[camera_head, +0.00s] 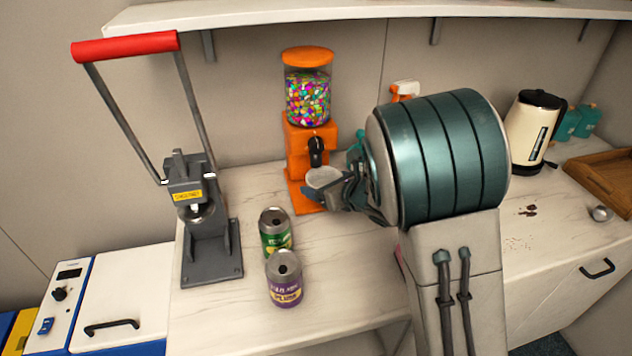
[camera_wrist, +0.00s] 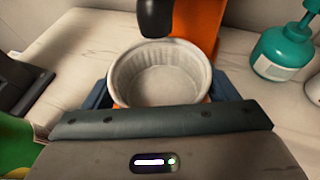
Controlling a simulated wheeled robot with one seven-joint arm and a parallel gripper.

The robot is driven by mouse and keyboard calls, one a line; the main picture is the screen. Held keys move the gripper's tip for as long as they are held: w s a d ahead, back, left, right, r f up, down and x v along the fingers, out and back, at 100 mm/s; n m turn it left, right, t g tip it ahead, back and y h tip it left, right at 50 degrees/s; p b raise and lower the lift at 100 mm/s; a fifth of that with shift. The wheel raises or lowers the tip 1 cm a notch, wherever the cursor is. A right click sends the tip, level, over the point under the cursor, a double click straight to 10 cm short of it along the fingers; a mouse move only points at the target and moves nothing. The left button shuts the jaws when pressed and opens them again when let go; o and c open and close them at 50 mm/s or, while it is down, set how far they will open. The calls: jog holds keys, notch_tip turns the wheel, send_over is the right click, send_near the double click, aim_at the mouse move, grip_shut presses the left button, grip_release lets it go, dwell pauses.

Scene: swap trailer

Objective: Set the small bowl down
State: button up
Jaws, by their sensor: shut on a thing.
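The small bowl (camera_head: 325,178) is grey-white with a ribbed wall. In the wrist view the bowl (camera_wrist: 161,76) is upright and looks empty inside. My gripper (camera_head: 338,190) is shut on it, with its fingers partly hidden behind the bowl and my wrist. The bowl is in front of the orange candy dispenser (camera_head: 307,135), near the foot of the dispenser. In the wrist view the dispenser's black spout (camera_wrist: 155,18) is just beyond the bowl's far rim. I cannot tell whether the bowl touches the counter (camera_head: 345,285) or the dispenser's base.
A green can (camera_head: 274,230) and a purple can (camera_head: 285,280) stand left of my gripper. A can crusher (camera_head: 208,235) with a red handle is further left. A cream kettle (camera_head: 532,130) and a wooden tray (camera_head: 603,175) are at the right. The counter's front middle is clear.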

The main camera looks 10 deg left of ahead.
aim_at(316, 184)
jog(key=shift+w+a, duration=1)
jog(key=shift+a, duration=0.05)
jog(key=shift+w+a+f+p, duration=0.15)
jog(key=shift+f+p, duration=0.15)
jog(key=shift+f, duration=0.35)
jog(key=shift+w+a+f+p, duration=0.15)
jog(key=shift+f+p, duration=0.1)
jog(key=shift+f, duration=0.85)
jog(key=shift+f, duration=0.2)
jog(key=o, duration=1.1)
jog(key=shift+s+r, duration=0.1)
jog(key=shift+o, duration=0.2)
